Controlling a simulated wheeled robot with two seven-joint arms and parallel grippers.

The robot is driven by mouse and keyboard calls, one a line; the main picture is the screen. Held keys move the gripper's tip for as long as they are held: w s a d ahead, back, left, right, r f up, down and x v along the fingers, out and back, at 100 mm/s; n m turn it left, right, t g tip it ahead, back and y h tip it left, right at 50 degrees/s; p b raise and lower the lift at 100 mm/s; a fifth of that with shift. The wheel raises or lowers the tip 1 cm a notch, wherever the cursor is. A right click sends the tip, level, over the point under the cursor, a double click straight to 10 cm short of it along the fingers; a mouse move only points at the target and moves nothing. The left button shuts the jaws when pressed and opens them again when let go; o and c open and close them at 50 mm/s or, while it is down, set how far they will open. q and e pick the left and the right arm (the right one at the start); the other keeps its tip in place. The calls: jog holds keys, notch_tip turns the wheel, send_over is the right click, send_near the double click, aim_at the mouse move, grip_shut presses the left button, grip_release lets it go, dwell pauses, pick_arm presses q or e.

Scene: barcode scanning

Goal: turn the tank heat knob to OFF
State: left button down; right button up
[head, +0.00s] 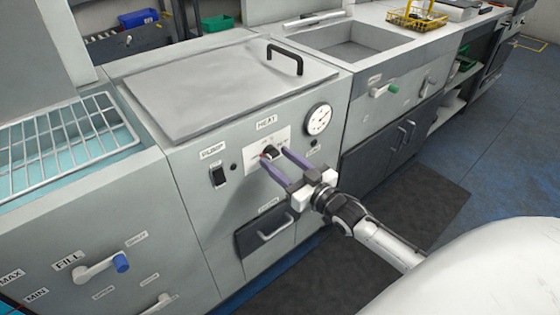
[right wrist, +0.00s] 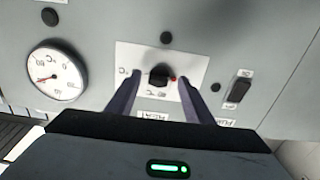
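The tank heat knob (head: 271,153) is a small black knob with a red mark on a white plate under a HEAT label (head: 267,122). The plate is on the front of the grey tank unit (head: 200,153). In the right wrist view the knob (right wrist: 159,75) sits between the two fingers of my right gripper (right wrist: 160,82), with a gap on each side. In the head view my right gripper (head: 275,158) is open, its purple fingers reaching the plate on both sides of the knob. The OFF marking is too small to read. My left gripper is not in view.
A round gauge (head: 318,119) is right of the knob, and a black switch (head: 219,177) is left. A drawer handle (head: 275,228) sits below. A lid with a black handle (head: 285,58) covers the tank. A wire rack (head: 62,145) is at left.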

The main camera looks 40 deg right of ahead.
jog(key=s+p, duration=0.1)
jog(key=s, duration=0.9)
jog(key=shift+s+d, duration=0.15)
jog(key=shift+d, duration=0.25)
jog(key=s+a+f+g+p, duration=0.1)
jog(key=s+a+f+g, duration=0.3)
jog(key=s+a+f, duration=0.3)
jog(key=s+a+f+n+g+y+p, duration=0.1)
jog(key=s+a+f+g, duration=0.4)
jog(key=a, duration=0.8)
jog(key=s+f, duration=0.2)
jog(key=s, duration=0.2)
jog(key=shift+s+a+f+p, duration=0.25)
jog(key=shift+a+f+p, duration=0.05)
jog(key=shift+p, duration=0.1)
